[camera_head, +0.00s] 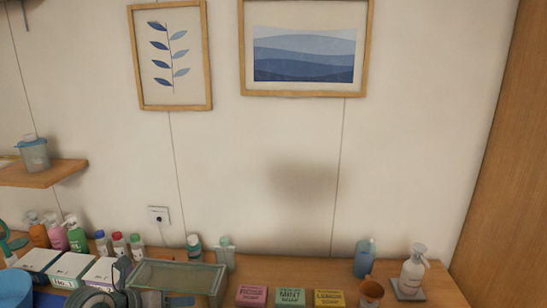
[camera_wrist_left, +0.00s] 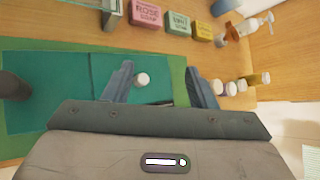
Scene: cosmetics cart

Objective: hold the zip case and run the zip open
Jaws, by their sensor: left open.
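My left gripper (camera_wrist_left: 160,70) is open in the left wrist view, its two dark fingers spread apart above a green mat (camera_wrist_left: 178,72). A small white round thing (camera_wrist_left: 142,79) shows between the fingers, apart from both. A flat dark teal piece (camera_wrist_left: 45,70) lies on the mat to the left; I cannot tell whether it is the zip case. No zip or zip pull can be made out. In the head view, dark grey parts of my left gripper (camera_head: 122,272) show at the bottom left. My right gripper is not clearly seen in either view.
A glass-topped box (camera_head: 175,275), pink (camera_head: 251,296), green (camera_head: 291,297) and yellow soap boxes (camera_head: 329,298), a brown cup (camera_head: 371,292) and a pump bottle (camera_head: 413,270) line the wooden top. Several small white jars (camera_wrist_left: 231,88) stand right of the mat.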

